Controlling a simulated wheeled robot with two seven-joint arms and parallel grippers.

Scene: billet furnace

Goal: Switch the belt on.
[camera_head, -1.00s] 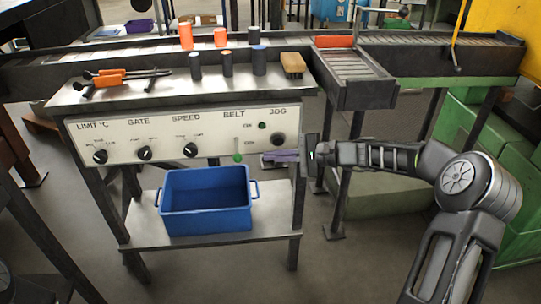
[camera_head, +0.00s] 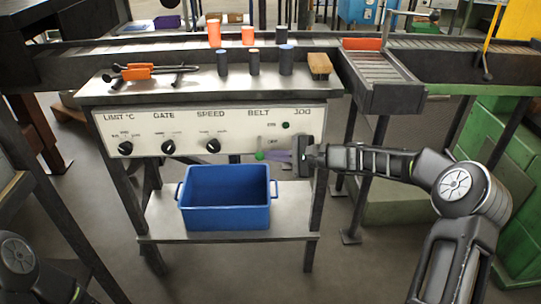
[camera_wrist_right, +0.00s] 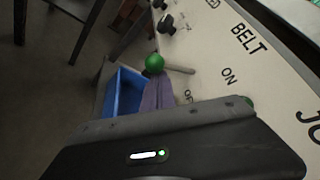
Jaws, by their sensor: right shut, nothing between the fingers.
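The white control panel (camera_head: 235,143) carries a BELT label with ON above and OFF below. The belt lever has a green ball knob (camera_head: 260,155) that hangs low, by the OFF mark. The knob (camera_wrist_right: 155,63) and its stem also show in the right wrist view. My right gripper (camera_head: 272,156) has purple fingers, shut and empty, just right of the knob. In the wrist view the fingertips (camera_wrist_right: 160,84) are close to the knob; I cannot tell if they touch. A green lamp (camera_head: 286,125) sits beside ON. My left gripper is out of view.
A blue crate (camera_head: 226,203) stands on the shelf below the panel. A conveyor (camera_head: 380,72) runs behind. Three dark dials line the panel's left part.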

